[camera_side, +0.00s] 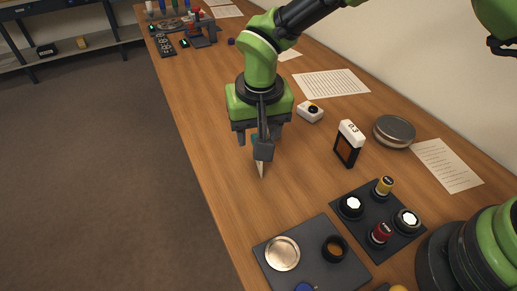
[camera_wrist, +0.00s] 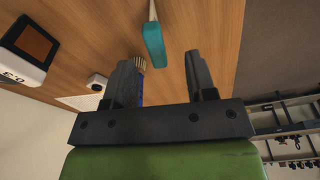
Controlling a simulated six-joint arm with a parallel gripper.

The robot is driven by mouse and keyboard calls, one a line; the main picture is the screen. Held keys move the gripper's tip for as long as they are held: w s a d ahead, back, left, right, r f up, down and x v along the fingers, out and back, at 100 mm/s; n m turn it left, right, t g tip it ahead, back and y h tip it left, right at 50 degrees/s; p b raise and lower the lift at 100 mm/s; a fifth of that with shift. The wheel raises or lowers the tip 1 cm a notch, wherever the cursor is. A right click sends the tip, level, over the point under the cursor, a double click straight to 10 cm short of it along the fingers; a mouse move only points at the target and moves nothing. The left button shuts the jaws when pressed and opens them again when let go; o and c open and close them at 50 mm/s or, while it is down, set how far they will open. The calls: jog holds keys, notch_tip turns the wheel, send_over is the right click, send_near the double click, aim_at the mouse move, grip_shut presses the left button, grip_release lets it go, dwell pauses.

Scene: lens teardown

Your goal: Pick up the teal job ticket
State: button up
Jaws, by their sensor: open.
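In the wrist view, a teal piece (camera_wrist: 153,45) with a pale strip running up from it lies ahead of my gripper (camera_wrist: 159,62), between the lines of the two fingers and apart from both. I take it for the teal job ticket. In the side view, my gripper (camera_side: 253,146) hangs low over the wooden table and points down. A little teal shows behind its near finger, and a pale pointed piece (camera_side: 261,170) shows just below that finger. The fingers are apart, and I see nothing gripped. The finger hides much of the ticket in the side view.
A white-topped block marked 0.3 (camera_side: 348,145), a small white box (camera_side: 311,111) and a round tin (camera_side: 394,131) stand to the right. A dark tray (camera_side: 352,186) with several knobs and a dark mat (camera_side: 308,265) are nearer. The table left of my gripper is clear.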

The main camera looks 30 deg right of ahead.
jog(key=f, duration=0.2)
jog(key=w+f, duration=0.1)
jog(key=f, duration=0.2)
jog(key=d+f, duration=0.1)
jog(key=f, duration=0.1)
jog(key=shift+w+f, duration=0.15)
jog(key=shift+w, duration=0.1)
grip_shut()
